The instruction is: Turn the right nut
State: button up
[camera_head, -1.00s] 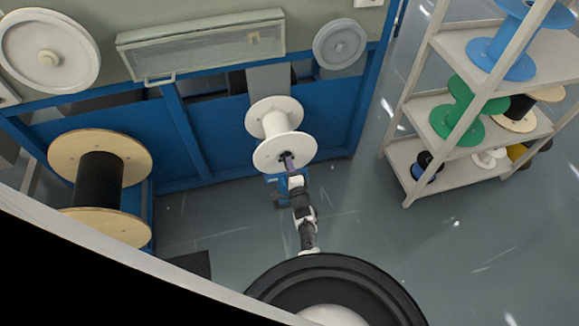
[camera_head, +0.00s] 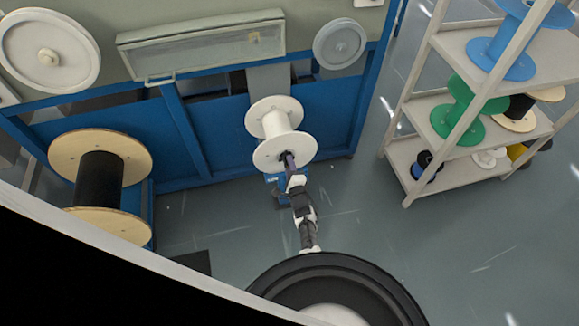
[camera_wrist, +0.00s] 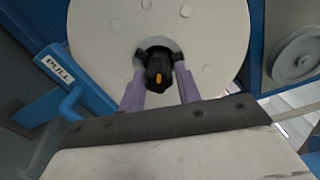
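My gripper (camera_wrist: 159,75) has two purple fingers, one on each side of the nut. The fingertips are close against the nut's dark surround, and I cannot tell whether they press on it. In the head view the white spool (camera_head: 275,123) stands at the blue machine, and my gripper (camera_head: 288,160) reaches its near face from below. The nut is hidden there.
A blue handle labelled PULL (camera_wrist: 72,100) is left of my gripper in the wrist view. The blue frame (camera_head: 215,140) stands behind the spool. A large wooden spool (camera_head: 127,225) is at the left, a shelf with reels (camera_head: 440,140) at the right.

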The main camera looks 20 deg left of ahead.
jog(key=o, duration=0.3)
jog(key=p+v, duration=0.6)
jog(key=v, duration=0.8)
jog(key=shift+w, duration=0.1)
